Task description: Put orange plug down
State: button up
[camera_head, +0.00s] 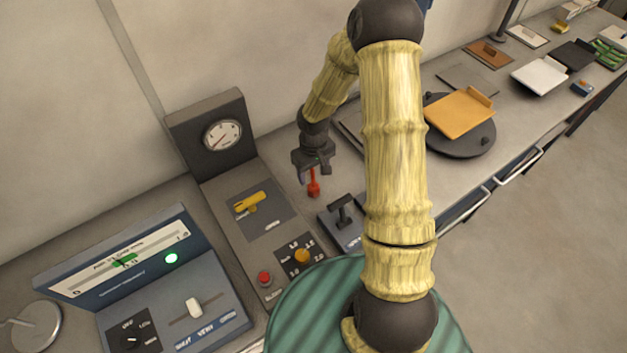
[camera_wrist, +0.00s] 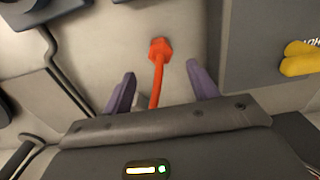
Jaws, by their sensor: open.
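The orange plug (camera_head: 314,187) is on the grey bench top, just below my gripper (camera_head: 308,172) in the head view. In the wrist view the orange plug (camera_wrist: 160,50) shows a hexagonal head with a thin stem or cord running back between the fingers. My gripper (camera_wrist: 160,90) is open, with one purple-grey finger on each side of the stem and a gap on both sides. I cannot tell whether the plug's underside rests fully on the bench.
A console with a gauge (camera_head: 222,135), a yellow handle (camera_head: 250,203) and a red button (camera_head: 265,278) stands left of the plug. A dark lever block (camera_head: 342,212) stands close on its right. An orange tray (camera_head: 460,112) sits on a round dark base further right.

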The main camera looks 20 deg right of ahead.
aim_at(314, 186)
jog(key=shift+r, duration=2.65)
jog(key=shift+s+r, duration=0.1)
jog(key=s+r+m+t, duration=0.2)
jog(key=s+r+m, duration=0.1)
jog(key=s+r, duration=0.9)
jog(key=shift+s+r+m+t, duration=0.3)
jog(key=shift+s+r, duration=0.05)
jog(key=shift+s, duration=0.85)
